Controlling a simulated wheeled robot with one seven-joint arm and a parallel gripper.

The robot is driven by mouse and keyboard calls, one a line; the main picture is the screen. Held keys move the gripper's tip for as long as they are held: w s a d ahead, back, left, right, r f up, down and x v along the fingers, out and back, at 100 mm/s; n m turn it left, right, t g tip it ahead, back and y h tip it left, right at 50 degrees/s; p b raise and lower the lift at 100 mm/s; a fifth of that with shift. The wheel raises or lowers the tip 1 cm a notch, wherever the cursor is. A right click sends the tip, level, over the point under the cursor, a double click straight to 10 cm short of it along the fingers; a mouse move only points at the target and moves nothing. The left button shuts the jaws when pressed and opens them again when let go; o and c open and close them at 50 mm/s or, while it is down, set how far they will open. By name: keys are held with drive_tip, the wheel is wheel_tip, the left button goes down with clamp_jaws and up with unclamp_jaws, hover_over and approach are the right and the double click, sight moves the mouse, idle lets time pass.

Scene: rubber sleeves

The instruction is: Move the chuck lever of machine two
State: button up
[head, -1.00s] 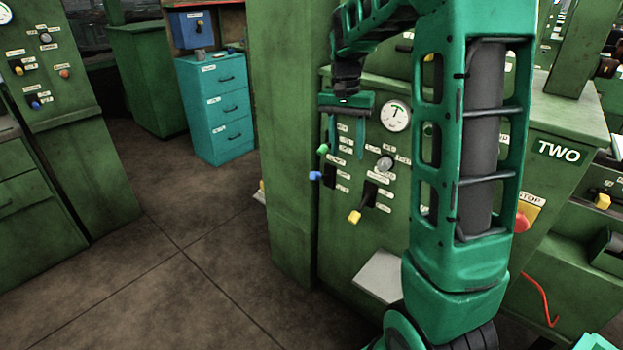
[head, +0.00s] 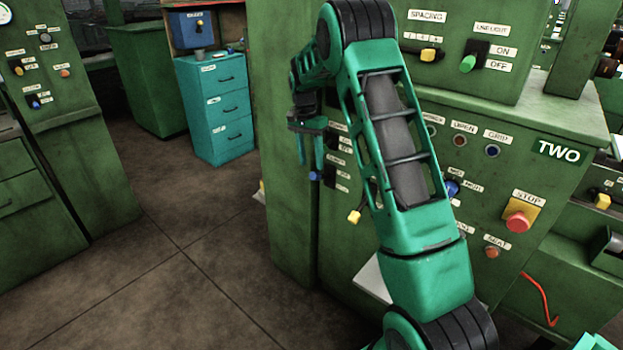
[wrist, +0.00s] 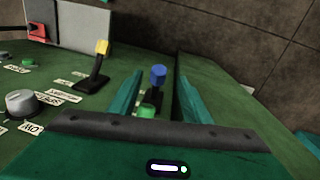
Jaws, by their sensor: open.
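Machine two is a green cabinet with a "TWO" plate (head: 558,151). On its left front are a blue-knobbed lever (head: 315,176) and a yellow-knobbed lever (head: 354,216). My gripper (head: 311,164) is open and points down just above the blue knob. In the wrist view the blue knob (wrist: 158,75) shows between the two teal fingers, with space on both sides. A green knob (wrist: 147,112) sits nearer the gripper body, partly hidden. The yellow lever (wrist: 102,47) stands left of the fingers. I cannot read which label says chuck.
A grey knob (wrist: 20,103) and a red part (wrist: 37,31) lie left in the wrist view. A red stop button (head: 517,221) is at the panel's right. My arm hides the panel's middle. Open floor (head: 170,270) lies left, before a teal drawer cabinet (head: 215,105).

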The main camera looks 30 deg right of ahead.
sight(313, 173)
drive_tip(key=f, duration=0.4)
drive_tip(key=s+f, duration=0.1)
drive_tip(key=f, duration=0.2)
drive_tip(key=shift+d, duration=0.2)
drive_tip(key=shift+w, duration=0.1)
clamp_jaws()
